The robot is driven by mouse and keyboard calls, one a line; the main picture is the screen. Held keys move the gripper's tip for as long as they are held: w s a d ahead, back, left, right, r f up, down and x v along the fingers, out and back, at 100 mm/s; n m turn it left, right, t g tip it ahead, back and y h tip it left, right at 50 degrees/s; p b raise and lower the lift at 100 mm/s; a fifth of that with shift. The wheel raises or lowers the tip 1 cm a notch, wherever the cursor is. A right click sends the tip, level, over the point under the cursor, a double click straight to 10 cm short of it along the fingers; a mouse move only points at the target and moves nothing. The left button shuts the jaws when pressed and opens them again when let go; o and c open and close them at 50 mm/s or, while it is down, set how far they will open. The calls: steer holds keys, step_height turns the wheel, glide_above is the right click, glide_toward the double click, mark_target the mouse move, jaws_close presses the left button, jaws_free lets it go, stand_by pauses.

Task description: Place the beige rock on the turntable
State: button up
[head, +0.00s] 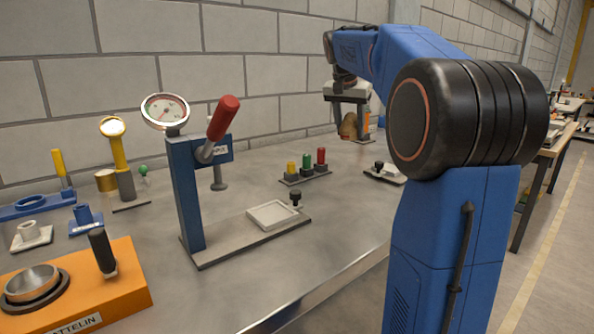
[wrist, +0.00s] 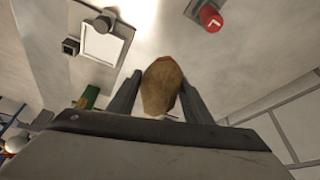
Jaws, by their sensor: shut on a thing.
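The beige rock (head: 349,126), brownish tan, is held between the two fingers of my gripper (head: 346,118), over the far end of the bench. In the wrist view the rock (wrist: 161,88) sits upright between both dark fingers, its lower end hidden by the gripper body. My gripper is shut on it. In the head view the rock looks raised, but its gap to the bench is hard to judge. I cannot say for sure which thing is the turntable; an orange base with a round metal dish (head: 32,281) stands at the near left.
A blue lever press with a gauge (head: 187,195) stands mid-bench, a pale square tray (head: 273,214) on its base. Red, green and yellow buttons (head: 306,170) stand behind it. A small black-knobbed fixture (head: 385,172) lies near the bench's right edge. Bare bench lies between the press and orange base.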

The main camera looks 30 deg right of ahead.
mark_target(345, 133)
steer(key=shift+w+f, duration=0.15)
steer(key=shift+f, duration=4.7)
steer(key=shift+f, duration=0.15)
steer(key=o, duration=1.6)
steer(key=v, duration=1.2)
